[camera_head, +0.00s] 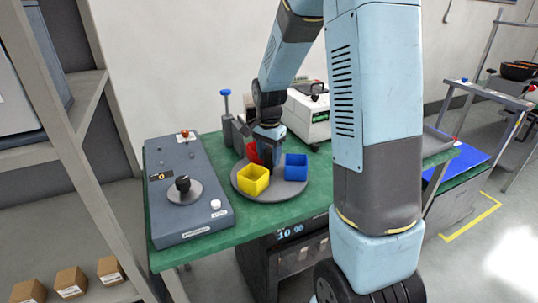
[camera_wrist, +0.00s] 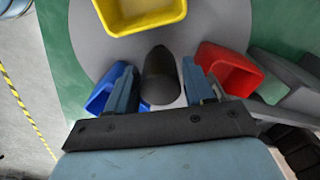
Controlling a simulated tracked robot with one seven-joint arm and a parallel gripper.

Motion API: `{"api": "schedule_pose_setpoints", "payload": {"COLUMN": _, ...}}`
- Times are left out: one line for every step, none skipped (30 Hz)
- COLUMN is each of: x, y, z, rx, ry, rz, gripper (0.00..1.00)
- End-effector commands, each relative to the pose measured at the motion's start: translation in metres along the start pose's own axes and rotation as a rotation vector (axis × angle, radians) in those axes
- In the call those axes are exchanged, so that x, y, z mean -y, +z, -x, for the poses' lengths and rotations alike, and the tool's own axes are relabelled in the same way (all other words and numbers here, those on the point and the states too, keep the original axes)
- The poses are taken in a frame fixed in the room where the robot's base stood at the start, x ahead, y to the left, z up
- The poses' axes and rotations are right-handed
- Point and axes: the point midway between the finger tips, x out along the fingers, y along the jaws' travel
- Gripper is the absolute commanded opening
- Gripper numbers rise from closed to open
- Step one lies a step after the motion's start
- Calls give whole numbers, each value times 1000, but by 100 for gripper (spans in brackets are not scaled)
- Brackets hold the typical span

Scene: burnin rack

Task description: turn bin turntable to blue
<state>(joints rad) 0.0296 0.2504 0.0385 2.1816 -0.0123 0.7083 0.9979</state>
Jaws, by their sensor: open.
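The grey round turntable (camera_head: 273,190) lies on the green bench top and carries three square bins. The yellow bin (camera_head: 253,181) is at its front left, the blue bin (camera_head: 296,168) at its right, and the red bin (camera_head: 252,152) at the back, partly hidden by my arm. In the wrist view the yellow bin (camera_wrist: 140,14) is at the top, the blue bin (camera_wrist: 101,98) at left and the red bin (camera_wrist: 228,70) at right. My gripper (camera_wrist: 160,82) is open over the turntable's middle. A dark rounded post (camera_wrist: 158,70) stands between its fingers; I cannot tell if they touch it.
A grey control panel (camera_head: 187,200) with a black knob (camera_head: 183,184) lies left of the turntable. A white device (camera_head: 309,115) and a blue-topped post (camera_head: 226,108) stand behind. A shelf upright (camera_head: 62,130) rises at left. The bench's front edge (camera_head: 240,241) is clear.

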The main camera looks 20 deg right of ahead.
Motion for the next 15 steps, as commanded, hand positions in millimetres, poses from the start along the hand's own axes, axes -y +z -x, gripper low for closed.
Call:
{"api": "schedule_pose_setpoints", "payload": {"x": 0, "y": 0, "z": 0, "rx": 0, "ry": 0, "rz": 0, "gripper": 53}}
{"api": "schedule_pose_setpoints", "payload": {"x": 0, "y": 0, "z": 0, "rx": 0, "ry": 0, "rz": 0, "gripper": 53}}
{"api": "schedule_pose_setpoints", "payload": {"x": 0, "y": 0, "z": 0, "rx": 0, "ry": 0, "rz": 0, "gripper": 53}}
{"api": "schedule_pose_setpoints", "payload": {"x": 0, "y": 0, "z": 0, "rx": 0, "ry": 0, "rz": 0, "gripper": 53}}
{"api": "schedule_pose_setpoints", "payload": {"x": 0, "y": 0, "z": 0, "rx": 0, "ry": 0, "rz": 0, "gripper": 53}}
{"api": "schedule_pose_setpoints", "payload": {"x": 0, "y": 0, "z": 0, "rx": 0, "ry": 0, "rz": 0, "gripper": 53}}
{"api": "schedule_pose_setpoints", "payload": {"x": 0, "y": 0, "z": 0, "rx": 0, "ry": 0, "rz": 0, "gripper": 51}}
{"api": "schedule_pose_setpoints", "payload": {"x": 0, "y": 0, "z": 0, "rx": 0, "ry": 0, "rz": 0, "gripper": 48}}
{"api": "schedule_pose_setpoints", "payload": {"x": 0, "y": 0, "z": 0, "rx": 0, "ry": 0, "rz": 0, "gripper": 44}}
{"api": "schedule_pose_setpoints", "payload": {"x": 0, "y": 0, "z": 0, "rx": 0, "ry": 0, "rz": 0, "gripper": 41}}
{"api": "schedule_pose_setpoints", "payload": {"x": 0, "y": 0, "z": 0, "rx": 0, "ry": 0, "rz": 0, "gripper": 38}}
{"api": "schedule_pose_setpoints", "payload": {"x": 0, "y": 0, "z": 0, "rx": 0, "ry": 0, "rz": 0, "gripper": 34}}
{"api": "schedule_pose_setpoints", "payload": {"x": 0, "y": 0, "z": 0, "rx": 0, "ry": 0, "rz": 0, "gripper": 32}}
{"api": "schedule_pose_setpoints", "payload": {"x": 0, "y": 0, "z": 0, "rx": 0, "ry": 0, "rz": 1, "gripper": 29}}
{"api": "schedule_pose_setpoints", "payload": {"x": 0, "y": 0, "z": 0, "rx": 0, "ry": 0, "rz": 1, "gripper": 25}}
